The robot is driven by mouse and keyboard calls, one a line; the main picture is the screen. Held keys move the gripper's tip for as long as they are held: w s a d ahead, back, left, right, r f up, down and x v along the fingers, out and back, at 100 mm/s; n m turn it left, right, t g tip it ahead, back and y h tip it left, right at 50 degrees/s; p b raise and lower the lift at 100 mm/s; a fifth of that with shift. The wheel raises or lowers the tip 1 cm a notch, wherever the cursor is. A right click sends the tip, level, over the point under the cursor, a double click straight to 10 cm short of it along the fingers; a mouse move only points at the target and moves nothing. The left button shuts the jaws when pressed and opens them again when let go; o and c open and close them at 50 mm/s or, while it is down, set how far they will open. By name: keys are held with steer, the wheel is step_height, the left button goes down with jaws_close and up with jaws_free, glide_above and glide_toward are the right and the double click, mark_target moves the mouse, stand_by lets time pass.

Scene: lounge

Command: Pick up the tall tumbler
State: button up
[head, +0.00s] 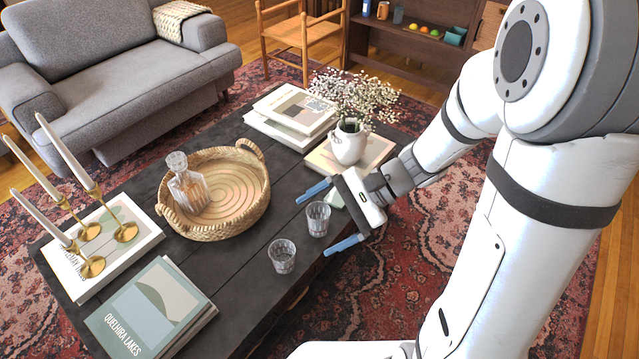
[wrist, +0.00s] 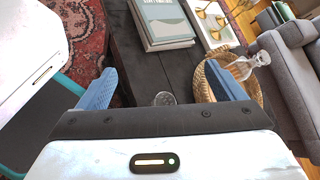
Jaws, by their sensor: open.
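Two clear glasses stand upright near the right edge of the dark coffee table. The taller-looking one, the tall tumbler (head: 318,218), appears between the two blue fingers of my gripper (head: 312,228) in the head view. The shorter glass (head: 282,256) stands to its lower left, outside the fingers. My gripper is open and holds nothing; I cannot tell whether a finger touches the tumbler. In the wrist view, my gripper (wrist: 160,70) has its fingers spread wide. The top of one glass (wrist: 165,98) shows between them, its lower part hidden by my gripper's body; I cannot tell which glass.
A woven tray (head: 255,205) with a glass decanter (head: 187,182) stands left of the tumbler. A white flower vase (head: 348,144) stands on a book behind my gripper. Books (head: 150,308) and brass candlesticks (head: 92,266) fill the table's left side. Bare tabletop (head: 240,270) lies left of the shorter glass.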

steer(key=w+a+f+m+t+y+b, duration=0.2)
steer(key=w+f+m+t+y+b, duration=0.45)
steer(key=f, duration=0.65)
steer(key=m+t+h+b, duration=0.3)
steer(key=m+t+b, duration=0.4)
steer(key=m, duration=0.3)
glide_toward(309, 208)
steer(key=shift+w+a+f, duration=0.15)
steer(key=shift+a+f, duration=0.1)
steer(key=shift+a, duration=0.2)
steer(key=shift+m+h, duration=0.25)
steer(key=x, duration=0.2)
steer(key=b+x, duration=0.1)
steer(key=x, duration=0.2)
steer(key=r+b+x, duration=0.1)
steer(key=x, duration=0.1)
steer(key=shift+w+a, duration=0.15)
steer(key=shift+w, duration=0.1)
steer(key=shift+c, duration=0.2)
steer(key=c, duration=1.5)
